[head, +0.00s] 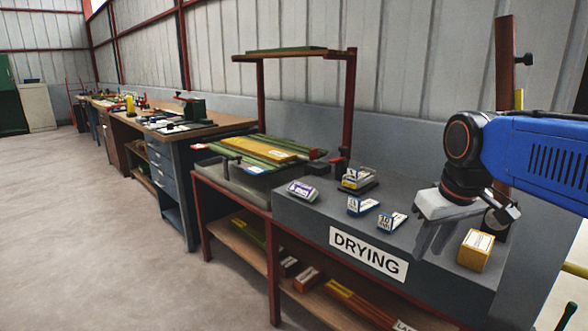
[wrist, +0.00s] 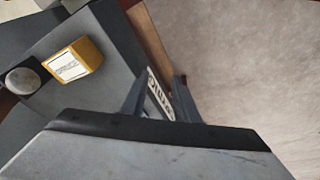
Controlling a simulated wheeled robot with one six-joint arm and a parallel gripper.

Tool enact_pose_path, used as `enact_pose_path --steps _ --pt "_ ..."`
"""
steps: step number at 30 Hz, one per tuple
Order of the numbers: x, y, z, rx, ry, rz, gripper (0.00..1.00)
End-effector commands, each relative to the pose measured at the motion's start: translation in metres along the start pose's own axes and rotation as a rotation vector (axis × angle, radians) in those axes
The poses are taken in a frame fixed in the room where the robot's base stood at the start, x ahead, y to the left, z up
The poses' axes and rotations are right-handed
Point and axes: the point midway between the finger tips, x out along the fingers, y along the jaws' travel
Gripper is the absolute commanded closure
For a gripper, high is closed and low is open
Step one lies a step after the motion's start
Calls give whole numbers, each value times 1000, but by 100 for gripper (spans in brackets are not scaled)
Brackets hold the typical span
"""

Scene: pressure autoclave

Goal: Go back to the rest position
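My gripper (head: 430,246) hangs from the blue arm at the right of the head view, over the front part of the grey bench top (head: 318,206). In the wrist view its two fingers (wrist: 158,92) stand apart with nothing between them. Through the gap the edge of the white DRYING sign (wrist: 156,97) shows below. The fingers point down and touch nothing that I can see. A yellow block with a white label (head: 475,250) stands on the bench to the right of the gripper; it also shows in the wrist view (wrist: 75,63).
Small labelled blocks (head: 362,205) sit on the bench left of my gripper. A red post (head: 504,70) rises behind my arm. A frame with green and yellow bars (head: 262,150) stands farther left. The floor (head: 95,230) at the left is clear.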

Motion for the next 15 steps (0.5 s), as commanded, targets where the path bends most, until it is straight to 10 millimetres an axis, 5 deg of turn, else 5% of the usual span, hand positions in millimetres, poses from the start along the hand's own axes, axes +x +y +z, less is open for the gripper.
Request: enact_pose_path --steps 9,15 --pt "48 -16 102 145 76 17 72" --pt "75 -23 143 210 111 22 72"
